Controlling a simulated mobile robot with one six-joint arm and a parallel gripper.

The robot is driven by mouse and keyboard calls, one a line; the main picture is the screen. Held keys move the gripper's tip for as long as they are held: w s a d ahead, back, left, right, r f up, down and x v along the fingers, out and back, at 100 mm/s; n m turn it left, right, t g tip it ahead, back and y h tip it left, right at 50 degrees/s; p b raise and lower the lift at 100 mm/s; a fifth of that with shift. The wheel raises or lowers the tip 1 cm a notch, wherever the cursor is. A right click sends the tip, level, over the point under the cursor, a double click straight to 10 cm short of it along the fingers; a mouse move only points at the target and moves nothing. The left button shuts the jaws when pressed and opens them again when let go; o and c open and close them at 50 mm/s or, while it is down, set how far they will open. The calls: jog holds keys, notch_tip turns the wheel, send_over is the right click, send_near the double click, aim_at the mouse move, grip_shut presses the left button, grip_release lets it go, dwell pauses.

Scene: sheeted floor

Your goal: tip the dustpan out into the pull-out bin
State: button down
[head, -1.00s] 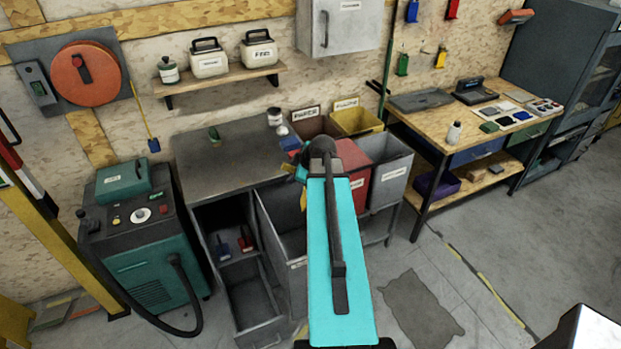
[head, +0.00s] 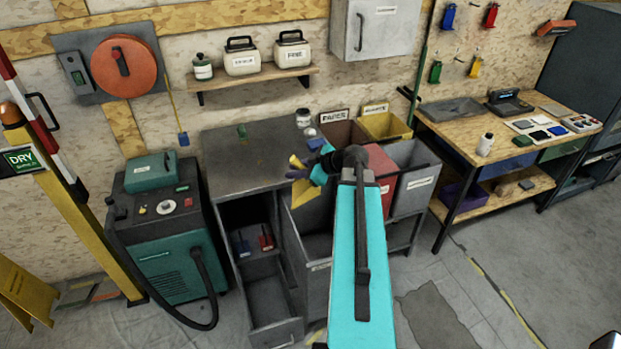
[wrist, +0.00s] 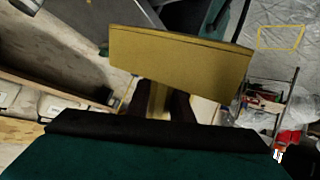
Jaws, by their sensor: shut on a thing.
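My gripper (head: 304,172) is shut on the yellow dustpan (head: 303,190), left of my cyan arm in the head view. The dustpan looks steeply tilted, with its lower part hanging down. In the wrist view the dustpan (wrist: 180,50) spans the upper middle beyond my dark fingers (wrist: 165,103). I cannot see whether it holds any debris. The grey pull-out bin (head: 317,282) stands out from the dark cabinet, below the dustpan in the head view. My arm covers part of it, and its contents are hidden.
The cabinet top (head: 240,160) carries a small green item (head: 242,131) and a jar (head: 303,118). Several sorting bins, including a yellow one (head: 386,125) and a grey one (head: 412,185), stand right. A green machine (head: 165,240) with a hose stands left. The right floor is open.

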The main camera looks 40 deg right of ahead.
jog(key=s+d+r+t+b, duration=0.1)
jog(key=r, duration=0.1)
jog(key=s+d+r+m+t+y+b, duration=0.1)
jog(key=d+r, duration=0.1)
jog(key=r, duration=0.1)
jog(key=s+d+r+t+y+b, duration=0.1)
jog(key=d+r, duration=0.1)
jog(key=shift+s+r+b, duration=0.25)
jog(key=shift+b, duration=0.15)
jog(key=s+d+m+t+b, duration=0.2)
jog(key=s+d+m+t, duration=0.1)
jog(key=s+d, duration=0.3)
jog(key=shift+d+f+t+h+b, duration=0.3)
jog(key=shift+d+f, duration=0.15)
jog(key=shift+d, duration=0.1)
